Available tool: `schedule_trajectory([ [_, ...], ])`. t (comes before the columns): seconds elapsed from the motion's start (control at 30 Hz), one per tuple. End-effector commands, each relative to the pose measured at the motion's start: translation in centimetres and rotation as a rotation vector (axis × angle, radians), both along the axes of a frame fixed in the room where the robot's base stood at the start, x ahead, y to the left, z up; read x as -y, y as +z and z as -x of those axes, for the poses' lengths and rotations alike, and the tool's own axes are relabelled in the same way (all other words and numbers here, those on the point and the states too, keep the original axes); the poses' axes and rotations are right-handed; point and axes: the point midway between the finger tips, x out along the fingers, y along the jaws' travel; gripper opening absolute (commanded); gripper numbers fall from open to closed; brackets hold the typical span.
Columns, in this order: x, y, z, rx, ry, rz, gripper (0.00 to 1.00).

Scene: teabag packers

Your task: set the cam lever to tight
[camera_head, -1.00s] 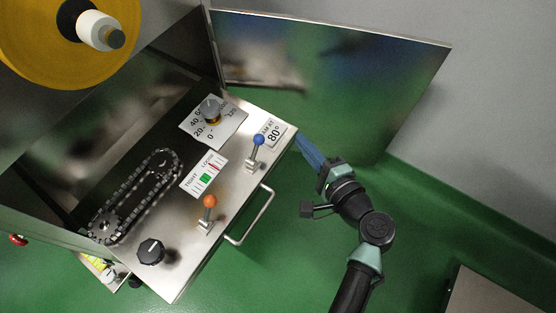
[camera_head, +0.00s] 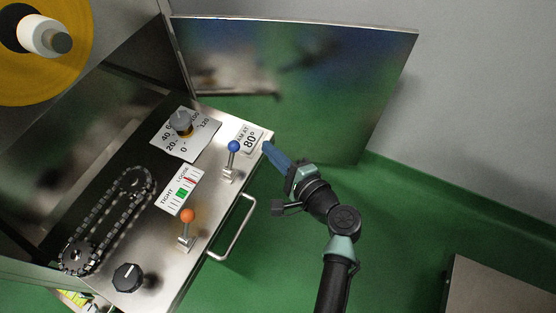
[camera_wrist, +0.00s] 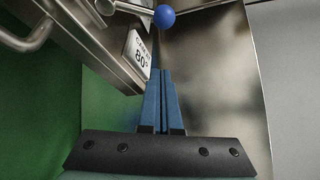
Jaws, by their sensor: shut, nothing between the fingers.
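A lever with an orange ball knob (camera_head: 187,216) stands on the steel panel next to a plate marked TIGHT and LOOSE (camera_head: 180,192) with a green patch and red marks. A lever with a blue ball knob (camera_head: 234,146) stands farther back, near a small plate reading 80° (camera_head: 250,139). I cannot tell for certain which lever is the cam lever. My gripper (camera_head: 267,146) is shut and empty at the panel's right edge, beside the 80° plate. In the wrist view, my blue fingers (camera_wrist: 160,75) lie together, with the blue knob (camera_wrist: 164,16) beyond their tips, apart from them.
A bar handle (camera_head: 236,232) sticks out from the panel's front side. A round dial (camera_head: 181,122), a black knob (camera_head: 127,277) and a chain on sprockets (camera_head: 108,215) are on the machine. An open steel door (camera_head: 300,85) stands behind my gripper.

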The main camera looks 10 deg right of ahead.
Motion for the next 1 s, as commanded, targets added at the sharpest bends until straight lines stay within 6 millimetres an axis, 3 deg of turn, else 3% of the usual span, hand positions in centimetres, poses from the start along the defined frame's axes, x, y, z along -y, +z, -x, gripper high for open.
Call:
schedule_trajectory([
  [0.2,-2.2,-1.3,-4.4,0.002,0.004,0.003,0.0],
  [0.5,-4.4,0.3,-2.1,-0.001,0.0,0.002,0.0],
  [1.0,-4.7,0.6,-1.7,0.001,-0.001,0.002,0.0],
])
